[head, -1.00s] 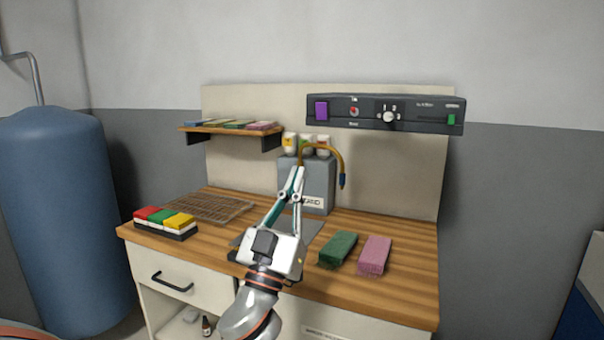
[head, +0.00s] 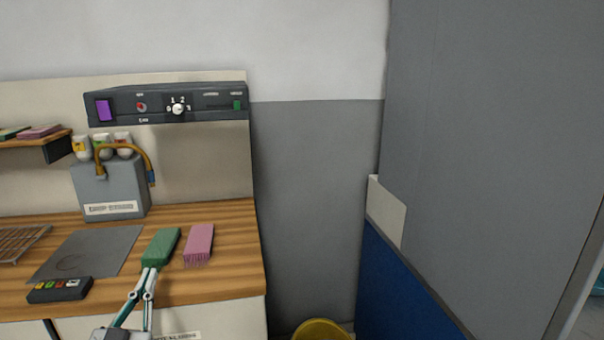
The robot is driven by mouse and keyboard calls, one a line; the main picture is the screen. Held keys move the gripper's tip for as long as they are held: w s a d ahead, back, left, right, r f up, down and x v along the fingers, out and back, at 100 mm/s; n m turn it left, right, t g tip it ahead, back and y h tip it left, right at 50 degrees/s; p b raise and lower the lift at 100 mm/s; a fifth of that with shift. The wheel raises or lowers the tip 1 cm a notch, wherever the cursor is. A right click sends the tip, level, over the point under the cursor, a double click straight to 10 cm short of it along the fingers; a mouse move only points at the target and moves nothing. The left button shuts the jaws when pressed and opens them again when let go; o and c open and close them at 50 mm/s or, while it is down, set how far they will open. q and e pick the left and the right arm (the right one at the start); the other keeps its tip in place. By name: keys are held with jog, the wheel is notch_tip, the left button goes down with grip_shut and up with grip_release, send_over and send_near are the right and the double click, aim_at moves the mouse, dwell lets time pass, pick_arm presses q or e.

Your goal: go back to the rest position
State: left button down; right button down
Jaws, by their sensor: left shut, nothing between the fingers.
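My left gripper (head: 149,271) shows at the bottom left of the head view, over the front of the wooden bench (head: 225,271). Its fingers are shut with nothing between them. The fingertips overlap the near end of a green block (head: 161,247) in the picture; I cannot tell whether they touch it. A pink block with a bristly front face (head: 199,243) lies just right of the green one. My right gripper is not in view.
A small black box with coloured buttons (head: 60,289) lies by a grey sheet (head: 92,252). A grey box with a hose (head: 110,190) stands behind. A control panel (head: 210,105) hangs above. Right are a yellow bin (head: 321,330) and a blue panel (head: 395,290).

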pick_arm(q)
jog(key=s+d+f+m+g+h+p, duration=0.1)
jog(key=s+d+f+g, duration=0.15)
jog(key=f, duration=0.45)
jog(key=s+d+f+g+h, duration=0.1)
jog(key=s+d+f, duration=0.1)
jog(key=s+f, duration=0.35)
jog(key=s+d+f+m+g+p, duration=0.1)
jog(key=d+f+g, duration=0.1)
jog(key=f, duration=0.7)
jog(key=s+d+f+m+g+h, duration=0.1)
jog(key=s+d+f+g, duration=0.1)
jog(key=s+f, duration=0.5)
jog(key=s+d+f+g+h+p, duration=0.1)
jog(key=s+d+f+g, duration=0.1)
jog(key=s+f, duration=0.5)
jog(key=shift+s+d+m+g, duration=0.35)
jog(key=shift+s+m+g, duration=0.05)
jog(key=shift+g, duration=0.25)
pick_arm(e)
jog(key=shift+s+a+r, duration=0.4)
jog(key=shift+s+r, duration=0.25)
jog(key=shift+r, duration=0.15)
pick_arm(q)
jog(key=shift+a+r, duration=0.1)
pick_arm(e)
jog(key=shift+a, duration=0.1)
